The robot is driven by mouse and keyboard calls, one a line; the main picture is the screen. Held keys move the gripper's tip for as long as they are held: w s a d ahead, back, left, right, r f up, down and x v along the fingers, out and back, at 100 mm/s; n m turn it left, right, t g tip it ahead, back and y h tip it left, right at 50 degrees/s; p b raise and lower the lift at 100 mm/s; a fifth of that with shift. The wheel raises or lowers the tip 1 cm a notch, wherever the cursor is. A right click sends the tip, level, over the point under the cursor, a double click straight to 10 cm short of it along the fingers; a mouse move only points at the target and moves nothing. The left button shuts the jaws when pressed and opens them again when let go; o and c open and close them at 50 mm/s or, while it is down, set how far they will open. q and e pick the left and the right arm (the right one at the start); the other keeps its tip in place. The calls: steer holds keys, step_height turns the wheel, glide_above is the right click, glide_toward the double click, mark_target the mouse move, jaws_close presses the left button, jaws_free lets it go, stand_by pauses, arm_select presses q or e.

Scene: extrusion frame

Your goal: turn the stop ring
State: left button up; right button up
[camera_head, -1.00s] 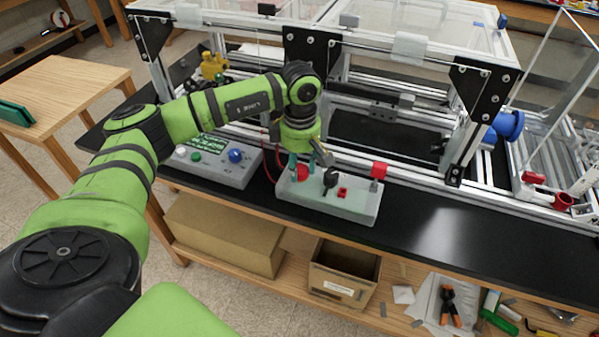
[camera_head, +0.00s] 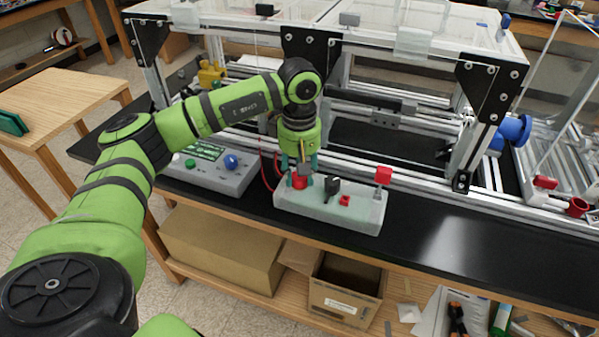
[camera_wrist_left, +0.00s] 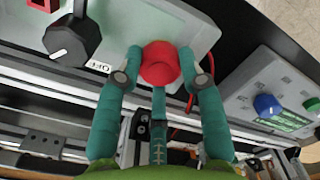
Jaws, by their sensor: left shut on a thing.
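The red stop ring (camera_head: 299,181) is a round red knob at the left end of a pale box (camera_head: 355,213) on the black bench. In the left wrist view the red knob (camera_wrist_left: 160,64) sits between the teal fingers of my left gripper (camera_wrist_left: 165,70), which touch it on both sides. In the head view my left gripper (camera_head: 300,178) points down over the knob from above and is shut on it. The fingers hide part of the knob in the head view. My right gripper is not in view.
A grey control panel (camera_head: 225,178) is to the left. The aluminium frame (camera_head: 420,170) rises behind.

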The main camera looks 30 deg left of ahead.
arm_select(q)
steer(key=shift+s, duration=0.1)
steer(key=o, duration=1.2)
steer(key=shift+c, duration=0.2)
steer(key=shift+r, duration=0.2)
step_height(320, 180, up, 12)
steer(key=shift+f, duration=0.2)
